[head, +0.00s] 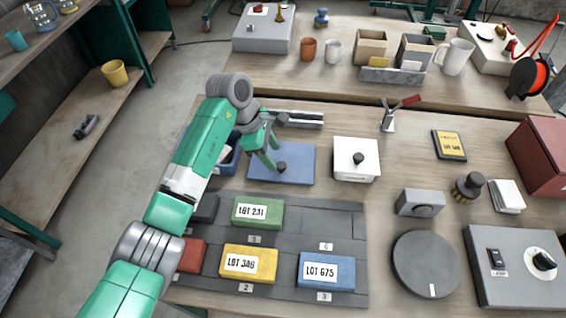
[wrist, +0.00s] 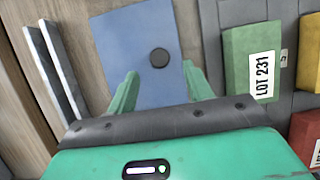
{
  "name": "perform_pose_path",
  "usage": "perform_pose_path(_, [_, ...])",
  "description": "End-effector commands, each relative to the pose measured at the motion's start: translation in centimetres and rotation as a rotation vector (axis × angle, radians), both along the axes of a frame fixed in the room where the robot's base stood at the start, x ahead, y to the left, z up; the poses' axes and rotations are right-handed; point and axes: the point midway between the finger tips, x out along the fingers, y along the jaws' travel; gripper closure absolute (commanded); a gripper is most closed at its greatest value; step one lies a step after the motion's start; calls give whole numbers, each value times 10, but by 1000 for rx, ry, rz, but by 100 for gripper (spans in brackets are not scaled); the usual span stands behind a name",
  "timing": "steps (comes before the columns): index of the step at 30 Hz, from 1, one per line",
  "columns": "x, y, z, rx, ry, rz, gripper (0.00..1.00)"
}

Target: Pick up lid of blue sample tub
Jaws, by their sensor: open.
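A flat blue panel (head: 299,159) with a dark round knob (head: 281,168) lies on the table; it looks like the lid of the blue sample tub. In the wrist view the panel (wrist: 125,45) lies below my gripper, with the knob (wrist: 159,57) just beyond and between the fingertips. A dark blue tub (head: 234,161) stands left of the panel, partly hidden behind my arm, with something pale inside. My gripper (head: 271,158) is open and empty above the panel. Its two green fingers (wrist: 160,74) are spread apart; whether they reach down to knob height is unclear.
A white box (head: 345,172) with a dark knob stands right of the panel. A grey rack (head: 345,225) with several labelled blocks, including green LOT 231 (head: 258,213), lies in front. A metal rail (head: 300,118) lies behind. Bare wood separates panel and white box.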

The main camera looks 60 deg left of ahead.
Motion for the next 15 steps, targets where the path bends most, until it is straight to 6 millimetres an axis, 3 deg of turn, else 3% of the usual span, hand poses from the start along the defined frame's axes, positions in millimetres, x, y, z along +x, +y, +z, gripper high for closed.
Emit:
perform_pose_path(1, [4,-3,-15,1,3,-1,49])
perform_pose_path(6, [14,-9,-36,1,1,0,49])
perform_pose_path(14, [16,-10,-39,2,0,-1,49])
perform_pose_path(15, [16,-10,-39,2,0,-1,53])
